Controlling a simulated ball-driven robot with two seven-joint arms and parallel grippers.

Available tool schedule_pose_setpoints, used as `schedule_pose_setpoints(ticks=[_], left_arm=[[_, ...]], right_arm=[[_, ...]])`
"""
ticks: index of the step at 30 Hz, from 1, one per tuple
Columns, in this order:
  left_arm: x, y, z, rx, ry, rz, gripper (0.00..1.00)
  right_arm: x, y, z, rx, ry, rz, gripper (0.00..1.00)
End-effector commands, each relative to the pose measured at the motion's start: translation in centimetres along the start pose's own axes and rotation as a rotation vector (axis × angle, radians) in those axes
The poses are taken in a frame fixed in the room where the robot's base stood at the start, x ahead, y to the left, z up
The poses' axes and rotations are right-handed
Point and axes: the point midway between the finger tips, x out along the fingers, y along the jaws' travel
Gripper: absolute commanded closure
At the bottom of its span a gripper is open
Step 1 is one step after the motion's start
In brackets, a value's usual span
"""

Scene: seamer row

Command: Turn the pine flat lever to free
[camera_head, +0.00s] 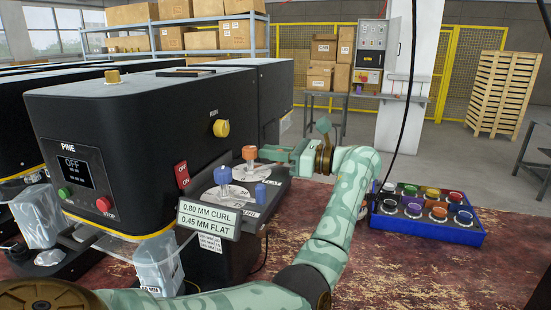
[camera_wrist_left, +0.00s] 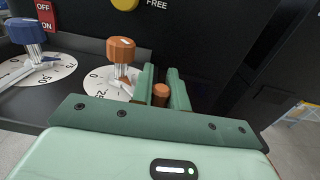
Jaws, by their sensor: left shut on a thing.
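The PINE machine (camera_head: 130,130) stands at the left, black with a screen reading OFF. On its front ledge are a blue knob (camera_head: 224,176) and an orange knob (camera_head: 249,153), each over a white dial. The orange knob also shows in the left wrist view (camera_wrist_left: 121,50). My left gripper (camera_head: 275,153) is at the ledge just right of the orange knob. In the left wrist view its fingers (camera_wrist_left: 161,82) are shut around a short orange-topped lever (camera_wrist_left: 161,91), the flat lever by its colour. The head view hides this lever behind the fingers. My right gripper is not in view.
A short blue lever (camera_head: 261,193) stands at the ledge's front. A sign (camera_head: 208,219) reads 0.80 MM CURL, 0.45 MM FLAT. A yellow knob (camera_head: 221,128) is on the housing, near the word FREE.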

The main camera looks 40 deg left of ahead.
Motion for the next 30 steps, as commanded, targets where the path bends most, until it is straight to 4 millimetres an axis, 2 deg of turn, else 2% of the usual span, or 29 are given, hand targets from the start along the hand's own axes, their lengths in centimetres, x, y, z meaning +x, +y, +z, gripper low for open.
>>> schedule_pose_setpoints(ticks=[9,10,12,23,26,30], left_arm=[[0.1,0.0,-0.1,0.000,0.003,0.002,1.00],[0.1,0.0,0.0,0.000,0.003,0.002,0.78],[0.1,0.0,0.0,-0.001,0.002,0.002,0.61],[-0.5,0.0,0.0,-0.001,0.003,0.001,0.61],[-1.9,-0.1,-0.1,0.001,0.002,-0.001,0.61],[-5.5,-0.1,-0.2,0.001,0.002,-0.004,0.61]], right_arm=[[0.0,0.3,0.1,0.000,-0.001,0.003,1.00],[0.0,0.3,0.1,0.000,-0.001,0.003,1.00],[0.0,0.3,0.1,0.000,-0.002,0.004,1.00],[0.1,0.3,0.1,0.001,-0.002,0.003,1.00],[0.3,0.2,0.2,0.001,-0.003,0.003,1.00],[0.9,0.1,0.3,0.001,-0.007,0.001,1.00]])
